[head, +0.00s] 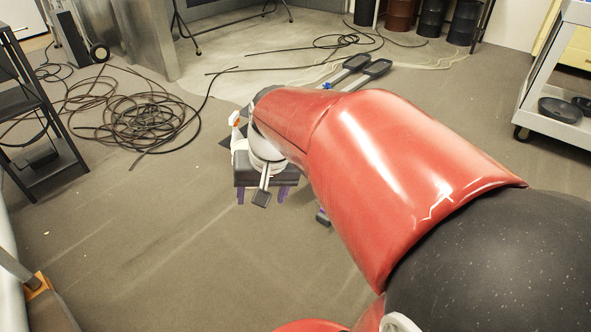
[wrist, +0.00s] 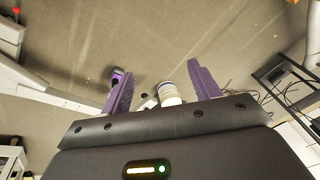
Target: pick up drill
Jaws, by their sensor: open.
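A small dark and purple-blue object (head: 322,216), which looks like the drill, lies on the floor just right of my gripper in the head view. My arm partly hides it. In the wrist view a purple and black object (wrist: 116,76), seemingly the same one, shows beside the left finger and is partly covered by it. My gripper (head: 263,195) points down with its two purple fingers apart. In the wrist view my gripper (wrist: 162,86) is open, with nothing held. A pale cylinder (wrist: 169,93) shows between the fingers, beyond them; its base is hidden.
Black cable (head: 140,118) lies coiled on the floor at the left. A dark shelf rack (head: 35,120) stands at the left edge. A white trolley (head: 550,120) stands at the right. Two dark long-handled items (head: 365,72) lie behind my arm.

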